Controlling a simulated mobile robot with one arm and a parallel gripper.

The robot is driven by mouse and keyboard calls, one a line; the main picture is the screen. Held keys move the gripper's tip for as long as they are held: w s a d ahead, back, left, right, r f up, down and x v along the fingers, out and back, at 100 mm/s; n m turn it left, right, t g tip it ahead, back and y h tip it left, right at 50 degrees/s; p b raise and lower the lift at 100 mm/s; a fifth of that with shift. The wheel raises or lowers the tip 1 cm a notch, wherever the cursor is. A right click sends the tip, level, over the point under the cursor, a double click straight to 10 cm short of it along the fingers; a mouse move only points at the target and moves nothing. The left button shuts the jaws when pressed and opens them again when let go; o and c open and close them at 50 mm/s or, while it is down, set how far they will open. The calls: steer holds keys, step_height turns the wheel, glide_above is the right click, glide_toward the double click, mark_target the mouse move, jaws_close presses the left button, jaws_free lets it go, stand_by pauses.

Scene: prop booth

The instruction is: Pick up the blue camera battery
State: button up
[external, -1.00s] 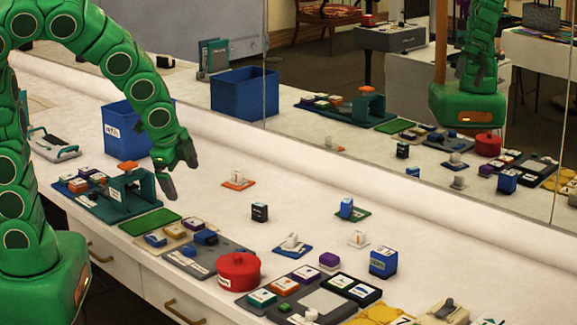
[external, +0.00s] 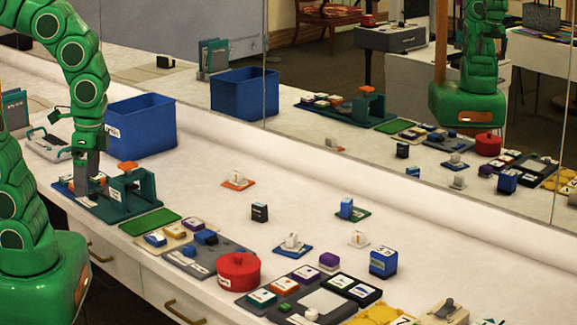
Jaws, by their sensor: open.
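My gripper (external: 88,178) points down over the left part of a teal tray (external: 125,208) at the left of the counter. Its fingers are open among or just above small labelled blocks there, and they hide most of these blocks. I cannot tell whether the blue camera battery is under them. Several other blue pieces show: a labelled blue block (external: 383,263) at the right, a blue piece on a green mat (external: 347,209), and small blue pieces (external: 155,240) near the front edge. Which one is the battery is too small to tell.
A teal stand with an orange top (external: 127,167) rises just right of my gripper. A blue bin (external: 140,128) stands behind. A red round pot (external: 238,272) and a black block (external: 260,211) are farther right.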

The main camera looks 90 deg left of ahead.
steer(key=shift+s+d+r, duration=0.15)
steer(key=shift+s, duration=0.25)
steer(key=shift+s+d+r, duration=0.1)
steer(key=shift+s+d, duration=0.05)
steer(key=shift+s, duration=0.25)
steer(key=shift+c, duration=0.2)
steer(key=c, duration=0.8)
